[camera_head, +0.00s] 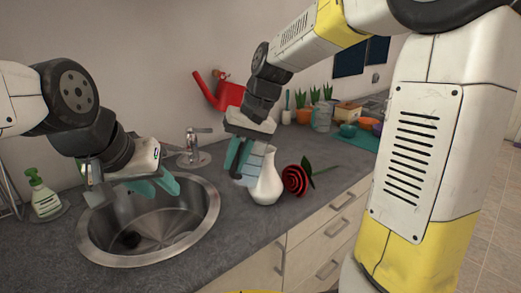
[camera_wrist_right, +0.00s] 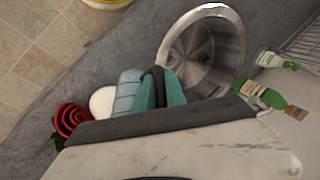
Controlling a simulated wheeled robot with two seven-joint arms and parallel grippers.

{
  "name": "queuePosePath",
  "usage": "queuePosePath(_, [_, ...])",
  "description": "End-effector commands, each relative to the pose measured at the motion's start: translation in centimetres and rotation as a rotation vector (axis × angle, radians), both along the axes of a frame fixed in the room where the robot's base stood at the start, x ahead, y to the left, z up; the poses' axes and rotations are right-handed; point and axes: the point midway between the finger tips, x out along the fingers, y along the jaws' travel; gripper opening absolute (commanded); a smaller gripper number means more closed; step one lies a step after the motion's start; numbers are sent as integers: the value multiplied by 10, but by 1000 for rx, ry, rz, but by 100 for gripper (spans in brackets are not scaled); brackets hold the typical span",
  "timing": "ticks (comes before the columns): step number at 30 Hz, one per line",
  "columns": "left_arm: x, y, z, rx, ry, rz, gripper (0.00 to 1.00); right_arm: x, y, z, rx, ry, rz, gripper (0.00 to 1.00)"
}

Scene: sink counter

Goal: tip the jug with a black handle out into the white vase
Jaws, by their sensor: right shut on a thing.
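The white vase (camera_head: 266,182) stands upright on the counter right of the sink, and its pale round top also shows in the right wrist view (camera_wrist_right: 101,102). My right gripper (camera_head: 241,160) is shut on the jug with a black handle, at its dark handle (camera_wrist_right: 154,80). The jug's pale blue body (camera_wrist_right: 125,97) sits beside the vase's top in the wrist view; in the head view the jug (camera_head: 256,160) overlaps the vase's upper part. Its contents and exact tilt cannot be told. My left gripper (camera_head: 158,184) is open and empty above the sink.
A steel sink (camera_head: 207,218) with a tap (camera_head: 195,148) lies left of the vase. A red rose (camera_head: 295,180) lies right of the vase. A red watering can (camera_head: 225,93) and potted plants (camera_head: 304,113) stand behind. A green soap bottle (camera_head: 42,197) stands at left.

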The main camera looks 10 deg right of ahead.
Motion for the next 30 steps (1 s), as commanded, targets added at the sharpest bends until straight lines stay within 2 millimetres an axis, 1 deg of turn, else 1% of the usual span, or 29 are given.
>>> queuePosePath(10, [0, 0, 0, 0, 0, 0, 36, 2, -1, 0, -1, -1, 0, 0])
queuePosePath(21, [0, 0, 0, 0, 0, 0, 36, 17, -13, 0, -2, 0, 0, 0])
queuePosePath(30, [0, 0, 0, 0, 0, 0, 36, 18, -14, 0, -1, 0, 0, 0])
